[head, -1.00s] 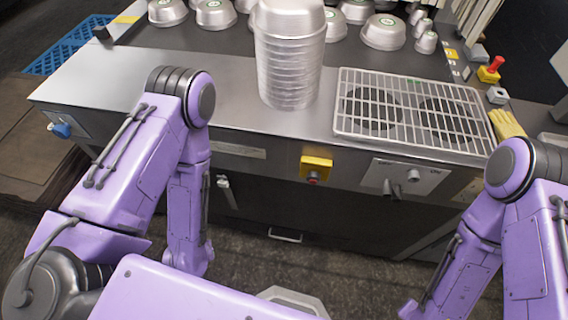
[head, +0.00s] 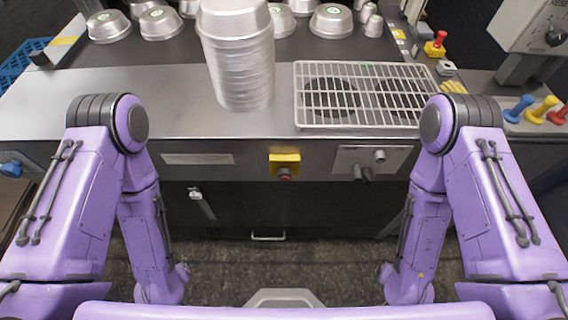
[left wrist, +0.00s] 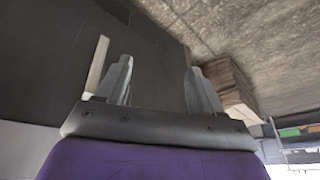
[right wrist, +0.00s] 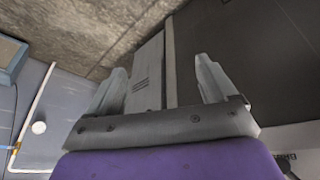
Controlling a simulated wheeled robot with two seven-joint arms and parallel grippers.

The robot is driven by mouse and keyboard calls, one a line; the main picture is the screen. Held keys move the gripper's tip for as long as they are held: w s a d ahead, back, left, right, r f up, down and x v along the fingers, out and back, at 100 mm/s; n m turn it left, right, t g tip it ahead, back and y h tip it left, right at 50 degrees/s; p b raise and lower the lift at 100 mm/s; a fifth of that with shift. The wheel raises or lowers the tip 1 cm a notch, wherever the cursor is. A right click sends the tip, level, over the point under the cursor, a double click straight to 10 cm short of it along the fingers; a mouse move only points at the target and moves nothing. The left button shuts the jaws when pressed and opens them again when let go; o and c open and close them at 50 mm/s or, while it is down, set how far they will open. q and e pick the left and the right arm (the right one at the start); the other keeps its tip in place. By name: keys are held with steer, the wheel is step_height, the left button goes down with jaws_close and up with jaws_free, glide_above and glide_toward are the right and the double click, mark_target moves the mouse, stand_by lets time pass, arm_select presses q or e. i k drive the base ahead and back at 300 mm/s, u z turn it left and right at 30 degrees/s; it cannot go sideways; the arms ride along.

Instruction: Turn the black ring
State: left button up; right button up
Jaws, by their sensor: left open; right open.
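No thing is clearly identifiable as the black ring. A dark round dial (head: 556,37) shows on a light grey machine (head: 515,28) at the top right edge of the head view, but I cannot tell if it is the ring. My two arms hang down at the front, and neither gripper can be made out in the head view. In the left wrist view my left gripper (left wrist: 158,82) is open with nothing between its fingers. In the right wrist view my right gripper (right wrist: 162,85) is open and empty. Both are well away from the dial.
A steel counter (head: 120,105) spans the front, with a tall stack of metal pans (head: 242,70) and a wire grate (head: 360,95). Several upturned pans (head: 332,20) lie behind. A yellow switch box (head: 285,163) and a control knob (head: 380,155) sit on the front face. Coloured handles (head: 542,109) stand right.

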mark_target(282, 172)
steer(key=z, duration=1.85)
steer(key=k, duration=0.75)
steer(key=u, duration=1.8)
